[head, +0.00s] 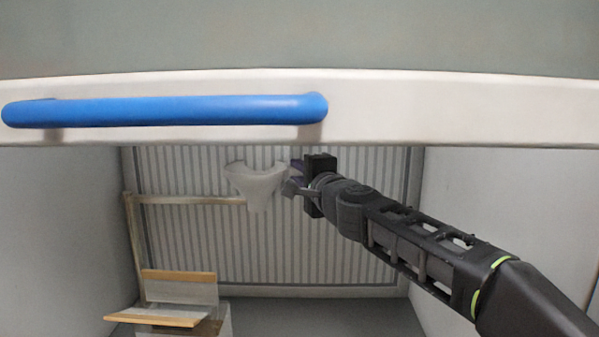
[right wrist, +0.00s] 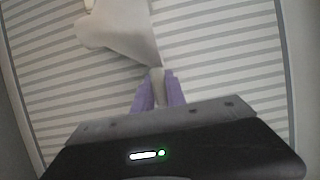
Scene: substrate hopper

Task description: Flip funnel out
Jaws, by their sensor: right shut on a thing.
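The funnel (head: 258,186) is white, with a wide top and a narrow lower spout. It hangs in front of the ribbed panel in the head view. It also shows at the top of the right wrist view (right wrist: 125,30). My right gripper (head: 297,178) reaches in from the right and is at the funnel's right side. In the right wrist view its purple fingers (right wrist: 158,90) are shut on a small pale tab or edge beside the funnel; I take this to be part of the funnel. My left gripper is not in view.
A white ledge with a blue handle (head: 170,110) crosses the upper head view, above the funnel. A pale bar (head: 190,200) runs left from the funnel to an upright. A wooden-edged box (head: 178,300) stands lower left. Grey walls close both sides.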

